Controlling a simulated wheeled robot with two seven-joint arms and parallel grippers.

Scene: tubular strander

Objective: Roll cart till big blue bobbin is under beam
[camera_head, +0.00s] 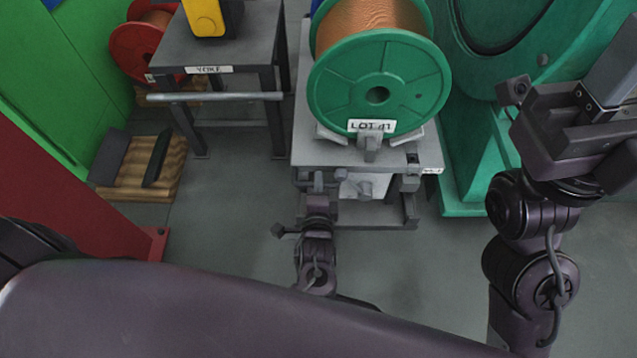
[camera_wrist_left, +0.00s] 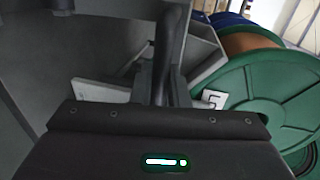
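A grey-topped cart (camera_head: 300,157) carries a large bobbin with copper-coloured winding (camera_head: 372,20) and a green front flange (camera_head: 340,95), labelled LOT 41. My right gripper (camera_head: 550,115) is raised at right, away from the cart. No beam is identifiable.
A grey table (camera_head: 215,50) marked YOKE, with a front bar (camera_head: 215,97), stands left of the cart. A green machine (camera_head: 462,150) stands close on the cart's right. A wooden pallet (camera_head: 140,185) lies at left. Grey floor (camera_head: 235,200) is clear left of the cart.

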